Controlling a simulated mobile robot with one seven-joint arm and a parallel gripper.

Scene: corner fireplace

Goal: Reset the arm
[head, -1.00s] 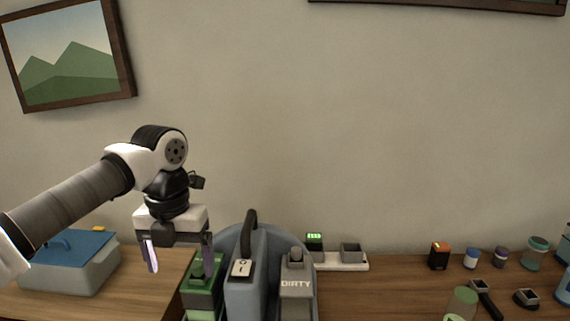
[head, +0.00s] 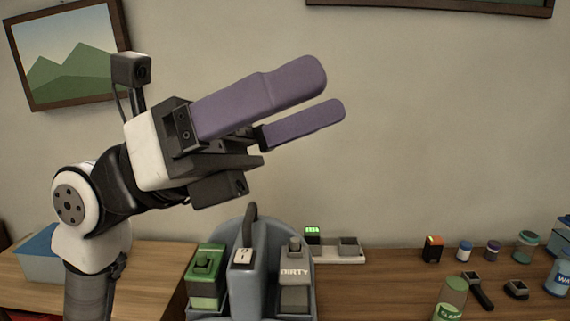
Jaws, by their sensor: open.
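My gripper (head: 335,92) is raised high in front of the wall, left of the picture's middle. Its two purple fingers point right and slightly up. They stand apart with nothing between them. My arm folds up from the lower left. Below the gripper, and clear of it, a rounded blue-grey caddy (head: 264,235) with a dark handle stands at the table. It holds a green block-shaped container (head: 205,285) at its left and a grey container marked DIRTY (head: 296,290) at its right.
A charger strip (head: 338,255) with a green light sits behind the caddy. Several small jars and a black-orange battery (head: 433,249) stand on the wooden table (head: 385,290) at right. A green-labelled bottle (head: 452,298) is at front right. A blue-lidded box (head: 38,255) is partly hidden behind my arm.

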